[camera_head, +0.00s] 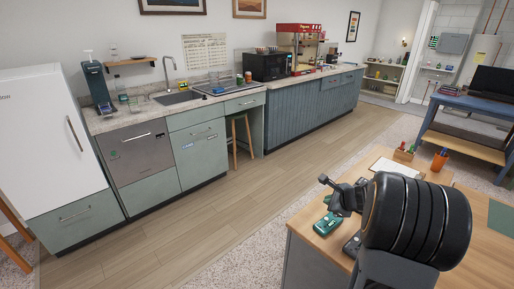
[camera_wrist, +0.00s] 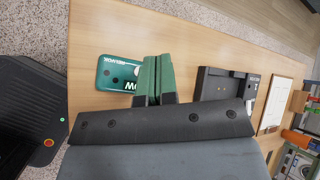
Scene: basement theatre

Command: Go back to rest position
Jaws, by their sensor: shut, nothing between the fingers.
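My gripper (camera_head: 328,201) is over the near left corner of the wooden desk (camera_head: 308,238) in the head view. In the wrist view its two green fingers (camera_wrist: 158,62) are together, with nothing between them. A teal flat item (camera_head: 327,225) with white lettering lies on the desk below the gripper. In the wrist view this teal item (camera_wrist: 116,73) is just left of the fingers, and they cover part of it. Whether the fingers touch it I cannot tell. My black arm hides much of the desk in the head view.
On the desk, a black tray (camera_wrist: 212,84) and a clipboard (camera_wrist: 276,103) lie right of the fingers in the wrist view. An orange pen cup (camera_head: 439,161) stands at the desk's back. Open wooden floor (camera_head: 225,195) lies between desk and kitchen counter.

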